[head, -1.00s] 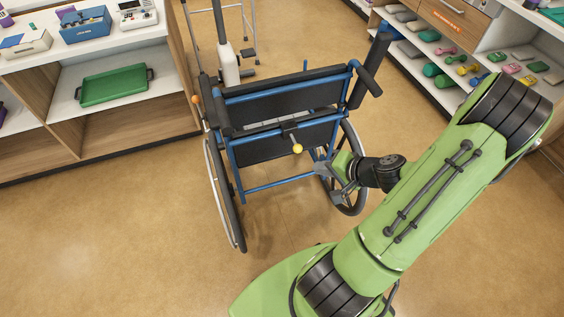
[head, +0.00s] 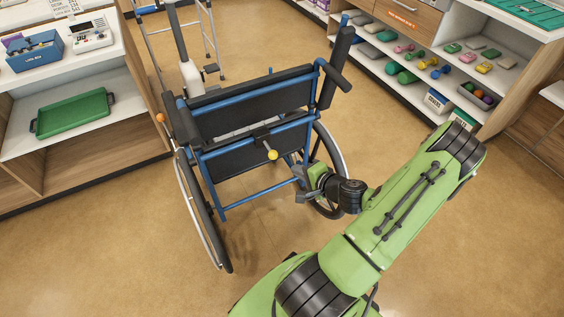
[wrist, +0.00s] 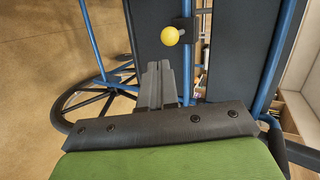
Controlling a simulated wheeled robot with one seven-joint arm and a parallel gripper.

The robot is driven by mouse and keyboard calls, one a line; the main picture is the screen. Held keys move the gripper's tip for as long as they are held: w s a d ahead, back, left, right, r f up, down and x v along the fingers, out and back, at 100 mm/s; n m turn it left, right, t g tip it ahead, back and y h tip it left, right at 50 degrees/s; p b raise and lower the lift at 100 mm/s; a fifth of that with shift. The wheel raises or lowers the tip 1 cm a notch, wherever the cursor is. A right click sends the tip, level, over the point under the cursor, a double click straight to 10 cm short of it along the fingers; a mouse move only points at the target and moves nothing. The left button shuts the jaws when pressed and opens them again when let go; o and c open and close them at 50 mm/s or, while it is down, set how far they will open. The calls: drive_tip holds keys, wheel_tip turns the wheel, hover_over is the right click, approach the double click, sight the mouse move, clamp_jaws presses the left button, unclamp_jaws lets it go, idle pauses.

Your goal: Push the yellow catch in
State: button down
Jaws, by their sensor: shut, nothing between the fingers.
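The yellow catch (head: 273,155) is a small ball-tipped knob on the back of the blue-framed wheelchair (head: 250,187). In the wrist view the yellow catch (wrist: 170,36) is at the top, on a dark bracket by the blue frame. My gripper (head: 298,184) is just right of and below the catch in the head view, apart from it. In the wrist view my gripper (wrist: 158,66) is shut and empty, its fingertips pointing up just short of the catch in the picture.
The wheelchair's right wheel (head: 325,160) is close behind my gripper. A shelf unit holding a green tray (head: 72,113) stands at left. Shelves with small weights (head: 441,71) stand at right. A walking frame (head: 211,40) is behind the chair. The floor in front is clear.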

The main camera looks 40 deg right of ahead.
sight(276, 158)
drive_tip(key=x, duration=0.5)
drive_tip(key=r+b+x, duration=0.1)
drive_tip(key=x, duration=0.2)
drive_tip(key=shift+w+d+f, duration=0.1)
drive_tip(key=shift+w+f, duration=0.1)
drive_tip(key=shift+w, duration=0.35)
